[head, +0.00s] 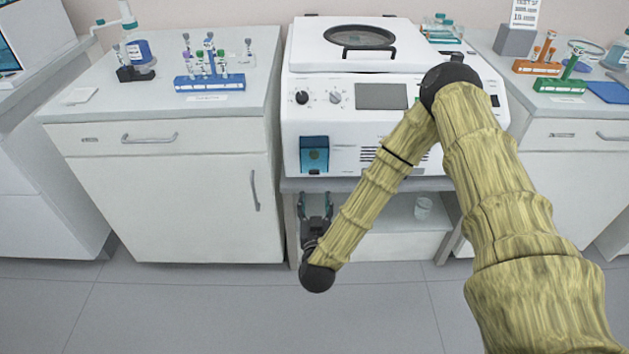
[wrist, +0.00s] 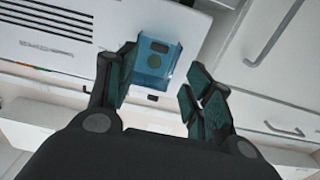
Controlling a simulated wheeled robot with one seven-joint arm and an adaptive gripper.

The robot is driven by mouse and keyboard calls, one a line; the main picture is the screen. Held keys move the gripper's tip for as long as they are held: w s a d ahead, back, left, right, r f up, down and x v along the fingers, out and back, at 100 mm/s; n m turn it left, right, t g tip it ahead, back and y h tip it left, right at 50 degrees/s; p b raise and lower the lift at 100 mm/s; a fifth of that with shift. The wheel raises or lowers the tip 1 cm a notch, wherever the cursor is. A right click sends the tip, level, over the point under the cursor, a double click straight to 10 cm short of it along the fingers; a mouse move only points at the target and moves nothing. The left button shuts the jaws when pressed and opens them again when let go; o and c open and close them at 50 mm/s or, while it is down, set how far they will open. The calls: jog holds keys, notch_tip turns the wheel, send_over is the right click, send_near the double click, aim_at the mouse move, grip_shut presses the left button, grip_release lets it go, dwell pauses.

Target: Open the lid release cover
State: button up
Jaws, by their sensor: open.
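The lid release cover (head: 314,155) is a small blue translucent flap on the lower left of the front of the white centrifuge (head: 290,130). In the wrist view the two dark green fingers (wrist: 159,82) stand either side of the cover's lower part in the picture. The cover looks closed in the head view. The centrifuge's lid (head: 362,60) is down.
A shelf space under the centrifuge holds a glass beaker (head: 424,207). White cabinets stand on both sides, with a blue tube rack (head: 210,84) on the left one and orange (head: 536,68) and green (head: 566,86) racks on the right.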

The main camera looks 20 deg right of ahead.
aim_at(314, 174)
jog(key=x, duration=1)
jog(key=shift+w+d, duration=0.1)
jog(key=shift+w, duration=0.25)
jog(key=shift+p, duration=0.3)
grip_shut()
